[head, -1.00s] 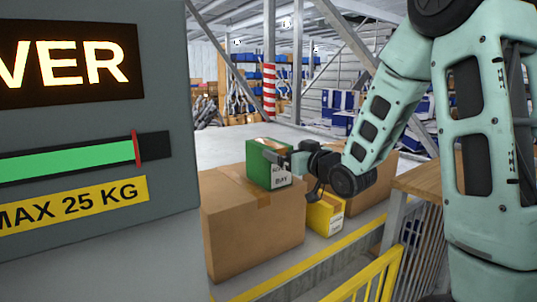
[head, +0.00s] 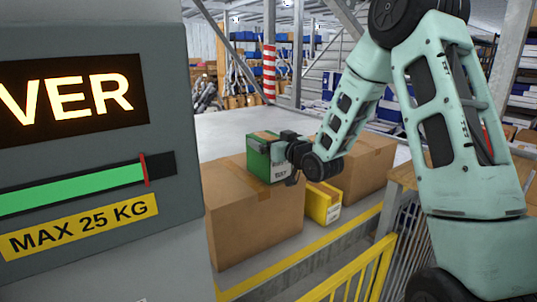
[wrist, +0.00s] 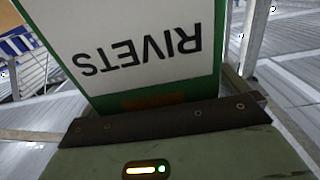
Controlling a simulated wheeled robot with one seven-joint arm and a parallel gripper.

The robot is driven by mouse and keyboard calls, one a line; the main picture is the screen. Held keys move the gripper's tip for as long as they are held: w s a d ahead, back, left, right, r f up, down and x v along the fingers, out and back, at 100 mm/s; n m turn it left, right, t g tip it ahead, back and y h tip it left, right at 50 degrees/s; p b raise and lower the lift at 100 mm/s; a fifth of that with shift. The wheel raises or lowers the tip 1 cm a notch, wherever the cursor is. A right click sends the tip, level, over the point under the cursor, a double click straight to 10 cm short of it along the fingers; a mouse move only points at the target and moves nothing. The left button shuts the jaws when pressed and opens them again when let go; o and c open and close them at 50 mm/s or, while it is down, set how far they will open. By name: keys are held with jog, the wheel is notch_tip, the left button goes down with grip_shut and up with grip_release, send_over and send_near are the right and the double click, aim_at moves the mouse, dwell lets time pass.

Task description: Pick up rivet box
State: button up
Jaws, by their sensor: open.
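The rivet box (head: 259,160) is green with a white label and stands upright on a large brown carton in the head view. In the wrist view its white label, reading RIVETS upside down (wrist: 140,50), fills the upper middle. My gripper (head: 280,152) is at the right side of the box, very close to it. The gripper is open; its dark front edge (wrist: 165,120) lies across the lower wrist view, just short of the box. Whether the fingers straddle the box or touch it cannot be made out.
The brown carton (head: 250,228) bears the box. A yellow box (head: 322,205) and another carton (head: 365,165) stand to its right. A yellow railing (head: 350,272) runs in front. A grey panel with a lit sign (head: 80,150) blocks the left. Floor behind is clear.

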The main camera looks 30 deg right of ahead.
jog(key=c, duration=1.9)
jog(key=shift+r, duration=0.1)
jog(key=shift+c, duration=0.2)
